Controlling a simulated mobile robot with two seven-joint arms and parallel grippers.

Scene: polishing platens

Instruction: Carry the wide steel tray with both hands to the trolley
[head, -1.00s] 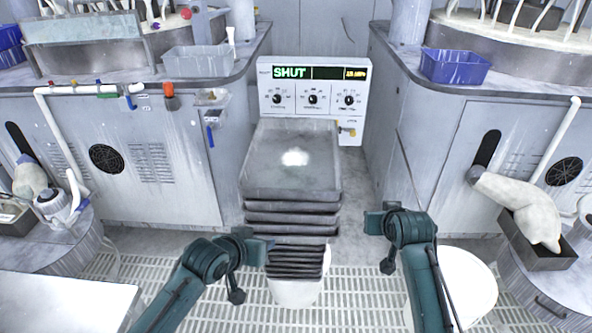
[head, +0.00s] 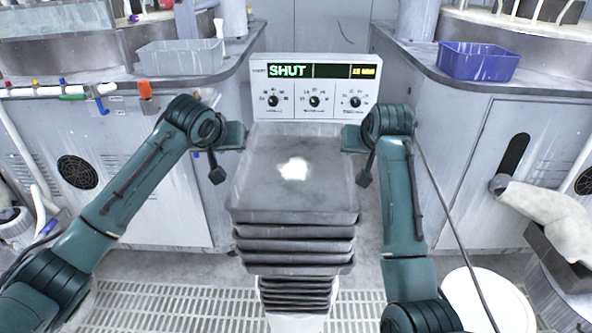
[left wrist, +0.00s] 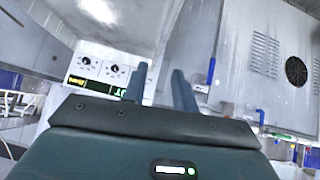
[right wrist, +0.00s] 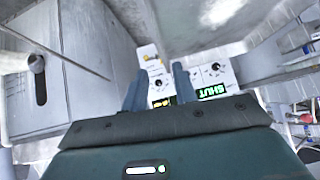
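The wide steel tray (head: 295,185) is the flat grey top piece of a stack in the middle of the head view, with a bright glare on it. My left gripper (head: 236,136) is beside its far left corner, and my right gripper (head: 352,139) is beside its far right corner. In the left wrist view the fingers (left wrist: 158,86) stand apart with nothing between them, and the tray (left wrist: 130,20) is above them. The right wrist view shows the same: parted, empty fingers (right wrist: 159,86) and the tray (right wrist: 200,20). I cannot make out a trolley.
More dark trays (head: 295,247) are stacked under the top one. A panel reading SHUT (head: 314,90) stands right behind. Grey cabinets flank it, carrying a grey bin (head: 180,58) and a blue bin (head: 478,63). A white bucket (head: 490,300) is at the lower right.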

